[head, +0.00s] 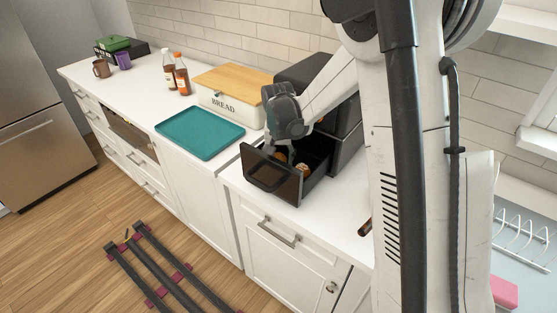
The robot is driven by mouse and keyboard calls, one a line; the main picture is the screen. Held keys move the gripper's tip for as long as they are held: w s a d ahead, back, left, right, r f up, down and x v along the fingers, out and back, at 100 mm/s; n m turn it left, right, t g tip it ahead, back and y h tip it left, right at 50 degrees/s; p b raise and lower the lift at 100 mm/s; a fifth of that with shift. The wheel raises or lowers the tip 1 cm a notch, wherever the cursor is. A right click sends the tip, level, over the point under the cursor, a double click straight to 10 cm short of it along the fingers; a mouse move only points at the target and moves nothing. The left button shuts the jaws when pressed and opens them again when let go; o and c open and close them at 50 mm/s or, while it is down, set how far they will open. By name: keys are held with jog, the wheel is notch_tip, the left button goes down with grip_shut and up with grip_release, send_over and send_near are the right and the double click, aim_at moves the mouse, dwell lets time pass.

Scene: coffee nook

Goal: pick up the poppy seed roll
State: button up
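A dark drawer (262,181) is pulled out from a black countertop appliance (347,145). Inside it are two small brown roll-like items. One item (281,157) is close beneath my gripper and partly covered by it. The other item (303,169) lies to its right, nearer the drawer's right wall. They are too small to tell which is the poppy seed roll. My gripper (279,150) points down into the drawer from above. Its fingertips are mostly hidden, so I cannot tell whether it touches or holds the item there.
A teal tray (200,130) lies on the counter left of the drawer. A bread box (228,107) with a wooden lid stands behind it. The drawer walls surround my gripper closely.

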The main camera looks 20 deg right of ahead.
jog(key=shift+c, duration=0.5)
jog(key=c, duration=0.8)
